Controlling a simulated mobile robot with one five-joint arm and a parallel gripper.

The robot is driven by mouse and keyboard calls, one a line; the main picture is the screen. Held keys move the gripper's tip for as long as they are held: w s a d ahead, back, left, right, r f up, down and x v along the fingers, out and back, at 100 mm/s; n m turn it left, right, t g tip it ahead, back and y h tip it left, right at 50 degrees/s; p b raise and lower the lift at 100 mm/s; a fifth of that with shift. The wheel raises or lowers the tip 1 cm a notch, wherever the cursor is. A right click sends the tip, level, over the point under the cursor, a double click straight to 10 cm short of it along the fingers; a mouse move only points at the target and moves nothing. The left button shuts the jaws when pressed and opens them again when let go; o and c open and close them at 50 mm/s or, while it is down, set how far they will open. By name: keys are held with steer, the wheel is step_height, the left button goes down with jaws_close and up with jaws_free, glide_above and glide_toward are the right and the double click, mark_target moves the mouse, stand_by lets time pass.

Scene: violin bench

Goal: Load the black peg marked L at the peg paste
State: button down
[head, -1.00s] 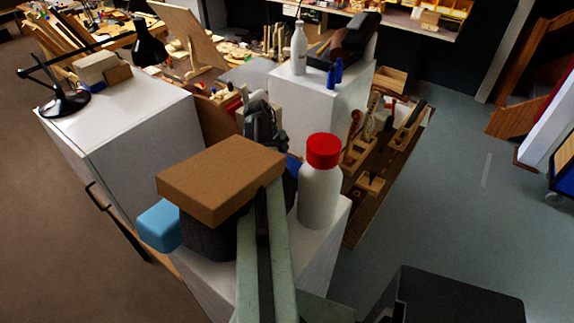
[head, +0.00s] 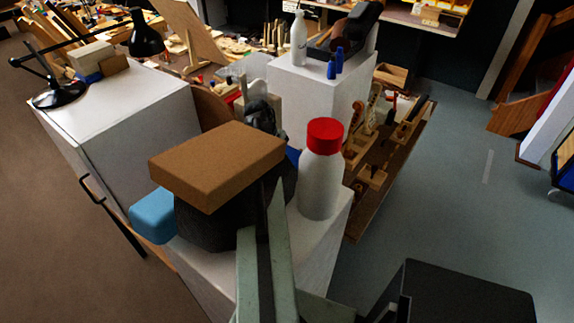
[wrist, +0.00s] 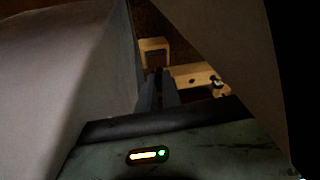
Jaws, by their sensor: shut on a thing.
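My gripper (wrist: 158,80) shows in the wrist view with its two dark fingers close together. They are shut on a small dark thing between the tips. It is too dim there to read any mark or tell its shape. In the head view a dark part of my arm's end shows just behind the brown box, and the fingertips are hidden. I cannot make out a peg marked L or the peg paste in either view. In the wrist view a pale wooden piece (wrist: 192,76) lies beyond the fingertips.
A brown box (head: 215,162), a light blue block (head: 153,215) and a red-capped white bottle (head: 320,185) crowd the near white stand. A white cabinet (head: 125,115) is left, a white pedestal (head: 305,95) behind. A low wooden rack (head: 375,185) stands right. The grey floor farther right is open.

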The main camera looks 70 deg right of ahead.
steer(key=shift+f+b, duration=0.65)
steer(key=shift+b, duration=0.05)
stand_by(1.3)
step_height(320, 180, up, 7)
steer(key=p, duration=0.7)
steer(key=shift+r, duration=0.1)
